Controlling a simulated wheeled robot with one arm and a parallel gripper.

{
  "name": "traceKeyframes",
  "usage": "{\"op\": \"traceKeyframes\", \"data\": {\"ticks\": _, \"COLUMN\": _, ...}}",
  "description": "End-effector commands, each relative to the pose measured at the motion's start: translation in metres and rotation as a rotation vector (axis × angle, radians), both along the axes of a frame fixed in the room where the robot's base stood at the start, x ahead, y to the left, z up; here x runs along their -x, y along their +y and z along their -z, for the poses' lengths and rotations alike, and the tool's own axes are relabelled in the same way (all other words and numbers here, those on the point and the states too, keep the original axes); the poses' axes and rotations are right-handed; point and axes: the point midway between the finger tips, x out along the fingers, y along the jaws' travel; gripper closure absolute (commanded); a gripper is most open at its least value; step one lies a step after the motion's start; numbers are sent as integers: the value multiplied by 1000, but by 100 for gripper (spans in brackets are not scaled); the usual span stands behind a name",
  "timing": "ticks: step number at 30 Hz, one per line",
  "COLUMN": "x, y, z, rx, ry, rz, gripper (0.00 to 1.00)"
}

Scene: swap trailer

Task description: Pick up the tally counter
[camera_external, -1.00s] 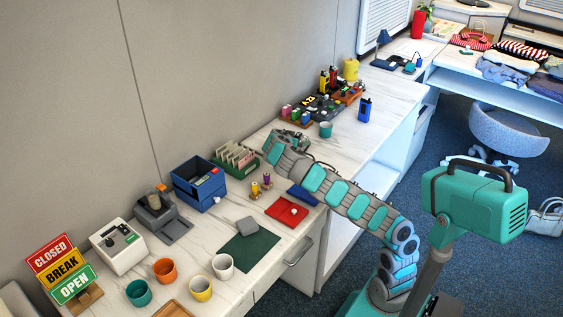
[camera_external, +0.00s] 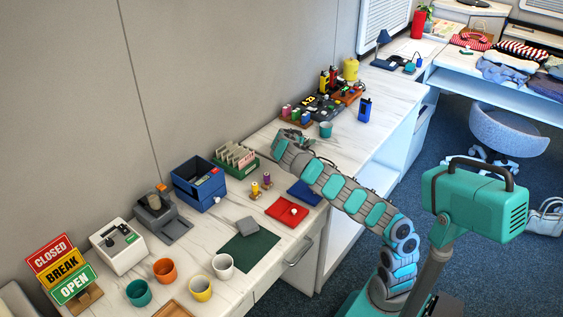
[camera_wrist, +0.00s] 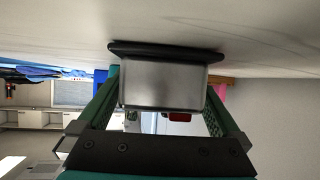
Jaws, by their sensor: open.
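In the wrist view, a silver metal block with a dark flat base (camera_wrist: 163,83) stands between the fingers of my gripper (camera_wrist: 162,78). It may be the tally counter, but no dial or digits show on this face. The fingers are open, one on each side of it; I cannot tell whether either touches it. The wrist picture is upside down, with the white counter along the top. In the external view, my gripper (camera_external: 292,138) is low over the counter by the wall, and it hides whatever is between its fingers.
A teal cup (camera_external: 326,130) and pink and green bottles (camera_external: 288,112) stand close beyond my gripper. A green card box (camera_external: 236,158) is to its left.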

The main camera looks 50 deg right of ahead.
Motion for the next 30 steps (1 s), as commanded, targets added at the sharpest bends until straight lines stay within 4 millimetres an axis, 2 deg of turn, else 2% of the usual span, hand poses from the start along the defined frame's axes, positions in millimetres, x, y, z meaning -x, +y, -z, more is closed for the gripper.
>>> {"op": "traceKeyframes", "data": {"ticks": 2, "x": 0, "y": 0, "z": 0, "rx": 0, "ry": 0, "rz": 0, "gripper": 5}}
{"op": "traceKeyframes", "data": {"ticks": 27, "x": 0, "y": 0, "z": 0, "rx": -1, "ry": 2, "rz": 1, "gripper": 99}}
{"op": "traceKeyframes", "data": {"ticks": 30, "x": 0, "y": 0, "z": 1, "rx": -1, "ry": 2, "rz": 1, "gripper": 100}}
